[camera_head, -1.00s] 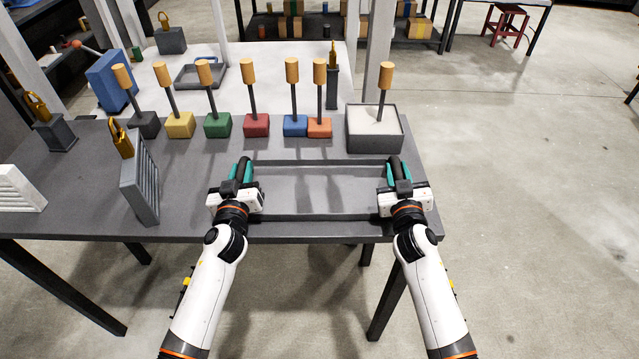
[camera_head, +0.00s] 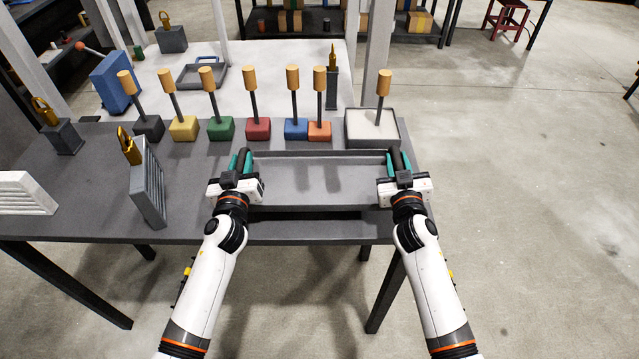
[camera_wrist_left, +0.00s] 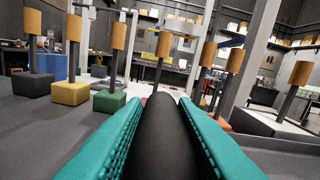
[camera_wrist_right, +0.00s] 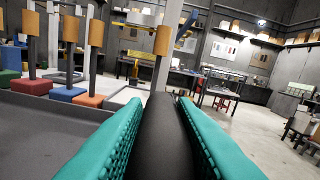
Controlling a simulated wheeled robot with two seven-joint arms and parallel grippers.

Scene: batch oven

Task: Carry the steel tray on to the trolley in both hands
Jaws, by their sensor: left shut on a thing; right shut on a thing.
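The steel tray (camera_head: 318,185) is a grey, shallow, empty rectangular tray in the head view, held level a little above the grey table. My left gripper (camera_head: 241,165) is shut on the dark handle at the tray's left end. My right gripper (camera_head: 397,164) is shut on the dark handle at its right end. In the left wrist view the dark handle (camera_wrist_left: 168,140) lies between the teal fingers, and the right wrist view shows the other handle (camera_wrist_right: 166,140) the same way. I cannot identify the trolley in these frames.
Coloured blocks with wooden-topped posts, such as the red block (camera_head: 258,129), stand in a row behind the tray. A white-topped box (camera_head: 360,128) is at the back right. A finned grey block (camera_head: 147,185) stands left. Open floor (camera_head: 520,200) lies right of the table (camera_head: 100,222).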

